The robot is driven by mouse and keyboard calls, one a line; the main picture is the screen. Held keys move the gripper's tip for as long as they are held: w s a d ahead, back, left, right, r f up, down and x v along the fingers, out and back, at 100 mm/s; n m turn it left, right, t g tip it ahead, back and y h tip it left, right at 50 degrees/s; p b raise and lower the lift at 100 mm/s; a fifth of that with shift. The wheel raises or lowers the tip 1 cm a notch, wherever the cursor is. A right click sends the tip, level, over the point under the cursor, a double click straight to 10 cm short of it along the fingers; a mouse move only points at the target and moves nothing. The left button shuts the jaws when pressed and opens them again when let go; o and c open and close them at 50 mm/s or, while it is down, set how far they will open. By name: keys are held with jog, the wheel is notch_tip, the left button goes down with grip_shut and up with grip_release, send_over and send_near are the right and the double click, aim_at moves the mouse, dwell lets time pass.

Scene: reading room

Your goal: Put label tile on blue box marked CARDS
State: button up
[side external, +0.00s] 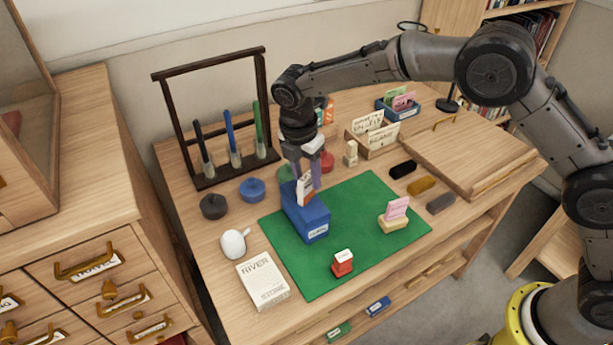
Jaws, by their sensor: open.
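The blue box (305,222) stands on the left part of the green mat (352,247). It has a white label on its front face, too small to read for certain. A small white and orange tile (304,190) is upright at the top of the blue box, probably the label tile. My gripper (305,183) points down over the box, with its purplish fingers on either side of the tile. The jaws are open. I cannot tell whether a finger touches the tile, and the tile's lower edge against the box is hard to make out.
A red block with a white top (343,263) and a wooden holder with a pink card (394,216) stand on the mat. A white mouse-shaped object (235,243) and a book (263,284) lie to the left. A dark rack (219,178) with pens stands behind.

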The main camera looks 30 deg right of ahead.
notch_tip(320, 180, up, 11)
jog(key=a, duration=0.2)
jog(key=s+d+r+m+t, duration=0.1)
jog(key=s+d+r+m, duration=0.45)
jog(key=d+r, duration=0.3)
jog(key=s+d+r+m+t+y, duration=0.1)
jog(key=s+d+r+m, duration=0.1)
jog(key=s+d+m, duration=0.6)
jog(key=s+d+f+m+t, duration=0.1)
jog(key=s+d+f+m, duration=0.1)
jog(key=s, duration=0.4)
jog(key=s+d+f+m+t, duration=0.1)
jog(key=s+d+f+m, duration=0.1)
jog(key=s+m, duration=0.2)
jog(key=s+d+f+m+t, duration=0.1)
jog(key=s+d+m, duration=0.1)
jog(key=s, duration=0.7)
jog(key=shift+s+d+f+m+y, duration=0.2)
jog(key=shift+f+m+y, duration=0.1)
jog(key=shift+f+m, duration=0.15)
